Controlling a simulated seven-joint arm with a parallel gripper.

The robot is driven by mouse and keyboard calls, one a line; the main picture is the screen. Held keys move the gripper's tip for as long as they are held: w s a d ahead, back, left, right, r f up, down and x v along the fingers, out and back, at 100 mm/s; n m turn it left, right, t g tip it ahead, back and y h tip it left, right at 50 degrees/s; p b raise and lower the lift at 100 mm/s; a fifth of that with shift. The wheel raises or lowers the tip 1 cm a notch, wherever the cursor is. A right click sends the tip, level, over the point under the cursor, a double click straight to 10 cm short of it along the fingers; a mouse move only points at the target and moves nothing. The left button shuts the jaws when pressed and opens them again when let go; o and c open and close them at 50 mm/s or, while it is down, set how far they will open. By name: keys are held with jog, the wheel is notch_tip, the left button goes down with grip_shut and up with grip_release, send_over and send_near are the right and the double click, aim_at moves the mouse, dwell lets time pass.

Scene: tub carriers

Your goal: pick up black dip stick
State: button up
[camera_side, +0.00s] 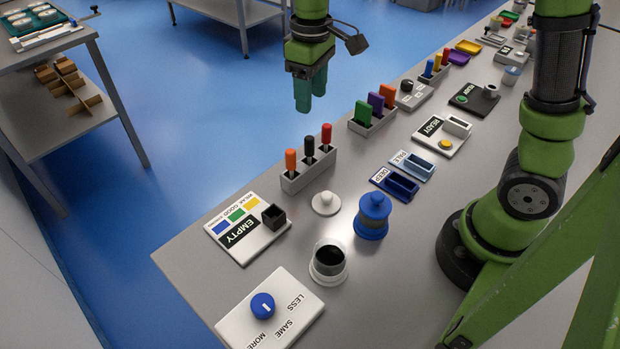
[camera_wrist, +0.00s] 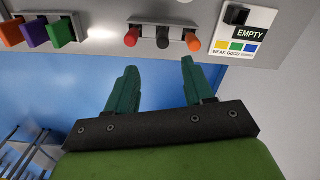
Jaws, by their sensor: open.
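The black dip stick (camera_side: 309,147) stands upright in the middle slot of a grey rack (camera_side: 309,176), between an orange stick (camera_side: 290,160) and a red stick (camera_side: 326,134). In the wrist view the black dip stick (camera_wrist: 163,38) shows from above, ahead of my fingers and roughly between their lines. My gripper (camera_side: 311,104) is open and empty, raised above the sticks and apart from them. In the wrist view its two green fingers (camera_wrist: 158,63) are spread. The lower part of the black stick is hidden in the rack.
A second rack (camera_side: 372,122) holds green, purple and orange pieces. An EMPTY card (camera_side: 245,229) with a small black holder lies near the first rack. A white-lidded piece (camera_side: 326,203), a blue jar (camera_side: 373,216) and a cup of dark content (camera_side: 328,262) stand on the table.

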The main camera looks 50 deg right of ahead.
aim_at(309, 137)
notch_tip(309, 137, down, 8)
jog(key=shift+r, duration=0.2)
jog(key=f, duration=0.5)
jog(key=shift+a+f, duration=0.25)
jog(key=shift+f, duration=0.05)
grip_shut()
